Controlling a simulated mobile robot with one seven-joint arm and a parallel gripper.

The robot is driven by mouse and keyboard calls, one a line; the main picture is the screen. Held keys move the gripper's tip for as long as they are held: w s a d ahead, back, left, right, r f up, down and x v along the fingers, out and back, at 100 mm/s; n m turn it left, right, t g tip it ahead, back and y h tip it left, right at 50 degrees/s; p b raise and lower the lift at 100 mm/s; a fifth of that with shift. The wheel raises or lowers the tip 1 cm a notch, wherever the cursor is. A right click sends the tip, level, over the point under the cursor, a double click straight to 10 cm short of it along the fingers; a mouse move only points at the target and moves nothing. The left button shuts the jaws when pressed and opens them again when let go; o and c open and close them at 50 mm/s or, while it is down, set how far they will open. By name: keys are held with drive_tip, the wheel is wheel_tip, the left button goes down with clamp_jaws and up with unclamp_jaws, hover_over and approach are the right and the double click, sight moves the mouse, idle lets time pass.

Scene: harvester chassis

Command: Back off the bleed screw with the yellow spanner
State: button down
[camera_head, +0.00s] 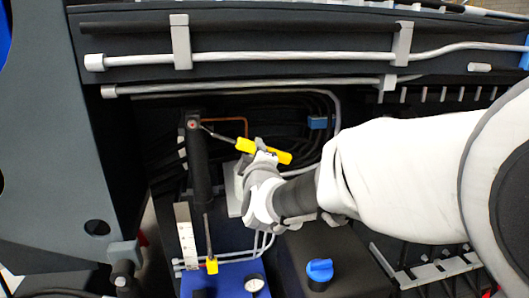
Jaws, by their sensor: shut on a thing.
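My gripper (262,158) is shut on the yellow handle of the yellow spanner (246,146). The handle sticks out on both sides of the jaws. The spanner's thin grey shaft runs up and left from the handle toward the top of a dark upright cylinder (200,165). A small round fitting with a reddish centre (193,124), which looks like the bleed screw, sits at the cylinder's top. The spanner's tip is close beside this fitting. I cannot tell whether it touches or is seated on it.
A second yellow-handled tool (212,265) stands below, by a blue block with a round gauge (254,284). A blue cap (319,270) is on the dark box at lower right. Grey pipes (250,57) cross above, and dark hoses run behind the spanner. A grey panel (60,140) borders the left.

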drive_tip(key=s+d, duration=0.2)
drive_tip(key=s, duration=0.8)
drive_tip(key=shift+s+d, duration=0.25)
idle(0.8)
drive_tip(key=shift+w+f, duration=0.1)
idle(1.1)
